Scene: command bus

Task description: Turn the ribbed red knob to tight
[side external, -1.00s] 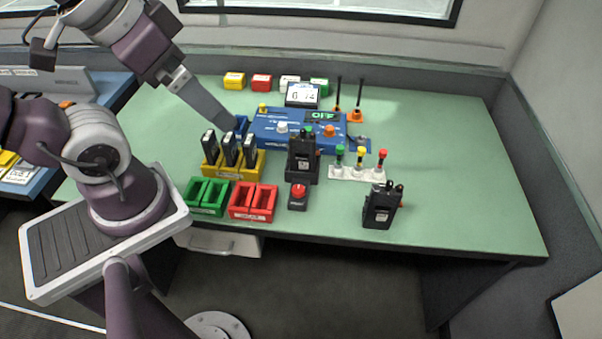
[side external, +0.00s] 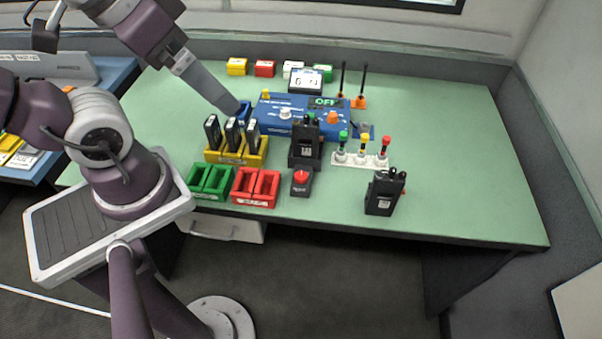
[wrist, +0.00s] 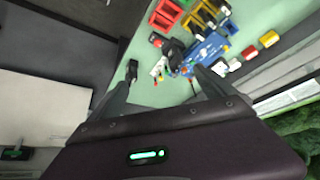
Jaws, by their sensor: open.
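Two red parts could be the ribbed red knob: the red top (side external: 301,176) on a small dark box in front of the middle radio, and the red cap (side external: 385,142) at the right end of a white strip. Ribs are too small to tell on either. The red top also shows in the wrist view (wrist: 157,41). My gripper (wrist: 163,75) is open and empty, its fingers wide apart and well above the table. In the side view, one long grey finger overlaps the blue holder beside the blue unit; contact cannot be told.
A blue unit (side external: 285,115) with a white and an orange knob stands behind. Black radios stand upright (side external: 305,146) (side external: 383,193). A yellow rack (side external: 238,158) holds dark packs. Green (side external: 210,181) and red bins (side external: 255,188) sit at the front. The table's right side is clear.

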